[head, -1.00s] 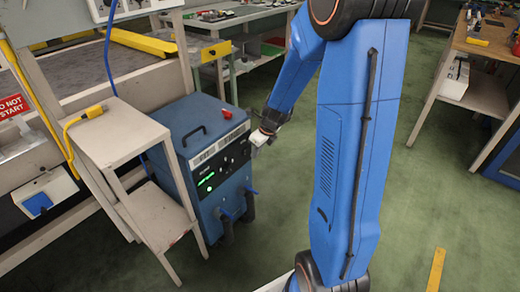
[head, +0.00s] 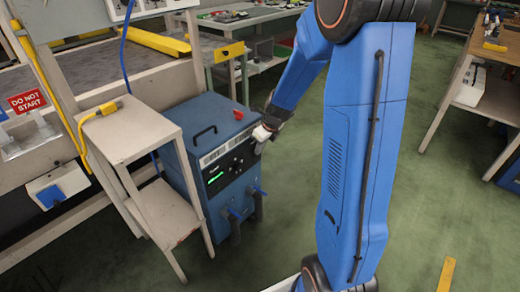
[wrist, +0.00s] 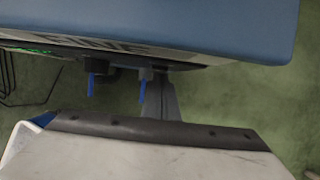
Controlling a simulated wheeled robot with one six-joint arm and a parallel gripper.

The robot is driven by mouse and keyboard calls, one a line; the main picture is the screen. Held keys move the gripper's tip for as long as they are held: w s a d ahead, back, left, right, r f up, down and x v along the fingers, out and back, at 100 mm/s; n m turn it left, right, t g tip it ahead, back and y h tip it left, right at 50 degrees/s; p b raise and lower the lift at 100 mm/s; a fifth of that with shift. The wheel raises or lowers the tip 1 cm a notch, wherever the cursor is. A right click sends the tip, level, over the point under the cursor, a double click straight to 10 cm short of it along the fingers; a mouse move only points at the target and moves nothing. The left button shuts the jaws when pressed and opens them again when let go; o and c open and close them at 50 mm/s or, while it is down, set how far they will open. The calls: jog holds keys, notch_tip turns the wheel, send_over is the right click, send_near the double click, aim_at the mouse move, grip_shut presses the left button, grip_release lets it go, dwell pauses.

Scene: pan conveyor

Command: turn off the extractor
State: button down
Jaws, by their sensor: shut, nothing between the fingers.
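The extractor (head: 190,125) is a blue box with a dark front panel, a green lit strip (head: 216,177) and knobs, and blue-handled valves on hoses below. A black handle and a small red object sit on its top. My gripper (head: 262,134) is at the right end of the front panel, close to it; contact cannot be told. In the wrist view the extractor's blue top (wrist: 170,25) fills the upper part, and the blue valve handles (wrist: 142,92) hang below. My gripper's pale body (wrist: 140,155) fills the bottom, and its fingertips are not clear. The gripper is shut and empty.
A beige stand (head: 128,135) with a yellow plug (head: 108,107) stands left of the extractor. A "DO NOT START" sign (head: 27,101) is at far left. A bench (head: 480,100) stands at right.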

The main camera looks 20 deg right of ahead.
jog(key=shift+r, duration=0.15)
jog(key=shift+r, duration=0.65)
jog(key=shift+s, duration=0.1)
